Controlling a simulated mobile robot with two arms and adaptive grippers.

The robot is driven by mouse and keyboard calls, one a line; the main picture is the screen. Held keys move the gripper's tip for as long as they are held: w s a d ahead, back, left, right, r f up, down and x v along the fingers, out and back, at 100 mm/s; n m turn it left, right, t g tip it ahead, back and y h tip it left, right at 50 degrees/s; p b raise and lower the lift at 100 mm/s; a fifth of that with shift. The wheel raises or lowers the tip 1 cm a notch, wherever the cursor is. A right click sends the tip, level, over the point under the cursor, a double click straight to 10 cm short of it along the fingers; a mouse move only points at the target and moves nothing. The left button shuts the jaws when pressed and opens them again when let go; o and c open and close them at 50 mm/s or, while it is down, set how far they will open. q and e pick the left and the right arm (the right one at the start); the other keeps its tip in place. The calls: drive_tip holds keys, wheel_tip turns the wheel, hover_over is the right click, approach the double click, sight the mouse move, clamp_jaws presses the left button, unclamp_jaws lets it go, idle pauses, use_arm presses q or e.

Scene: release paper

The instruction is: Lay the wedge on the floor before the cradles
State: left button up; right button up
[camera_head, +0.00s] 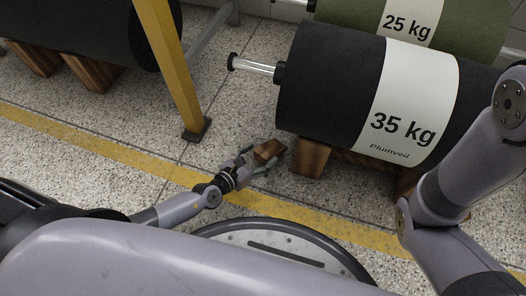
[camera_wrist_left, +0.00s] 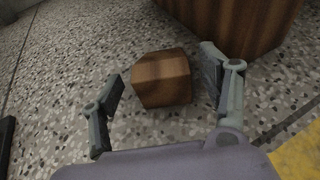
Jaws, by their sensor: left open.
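The wedge (camera_head: 268,151) is a small brown wooden block on the speckled floor in front of the black 35 kg roll. In the left wrist view the wedge (camera_wrist_left: 162,79) lies between and just beyond the two spread fingers, with gaps on both sides. My left gripper (camera_head: 258,161) is open around its near side; it also shows in the left wrist view (camera_wrist_left: 165,88). A wooden cradle (camera_head: 309,157) stands under the left end of the roll, right beside the wedge, and shows large at the top of the wrist view (camera_wrist_left: 235,22). My right gripper is out of view.
The black 35 kg roll (camera_head: 330,85) rests on the cradles, with a green 25 kg roll (camera_head: 460,18) behind. A yellow post (camera_head: 170,65) stands to the left. A yellow floor line (camera_head: 110,146) crosses the floor. More wooden cradles (camera_head: 95,72) hold a dark roll at upper left.

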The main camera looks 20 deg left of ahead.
use_arm(q)
drive_tip(key=p+v, duration=0.2)
drive_tip(key=v, duration=0.8)
drive_tip(key=shift+d+r+p, duration=0.1)
drive_tip(key=shift+p, duration=0.25)
